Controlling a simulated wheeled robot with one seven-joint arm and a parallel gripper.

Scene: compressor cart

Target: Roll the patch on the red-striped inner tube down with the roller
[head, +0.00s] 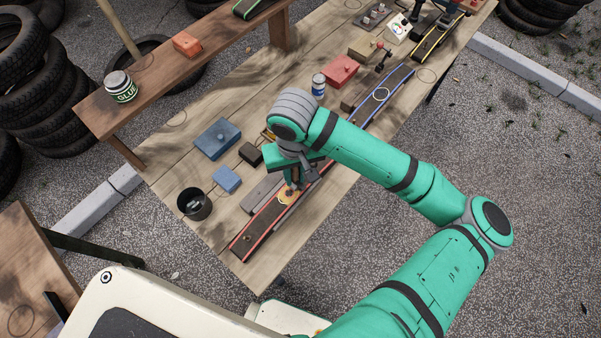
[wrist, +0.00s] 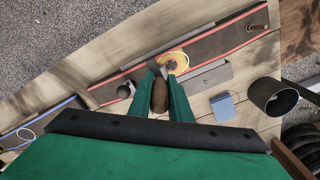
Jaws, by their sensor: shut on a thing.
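The red-striped inner tube (head: 258,228) lies flat along the table's near edge; it also shows in the wrist view (wrist: 218,42). A patch ringed in yellow-orange (head: 286,198) is on it, and shows in the wrist view (wrist: 180,60). My gripper (head: 294,180) is above the tube at the patch. In the wrist view my gripper (wrist: 162,90) is shut on the brown handle of the roller (wrist: 159,98). The roller's head is at the patch, partly hidden by the fingers; I cannot tell whether it touches.
A black cup (head: 193,205), a small blue block (head: 227,179) and a blue box (head: 217,138) stand left of the tube. A blue-striped tube (head: 361,120) lies farther along. A dark knob (wrist: 124,91) stands close to my fingers. A glue tin (head: 120,86) is on the raised shelf.

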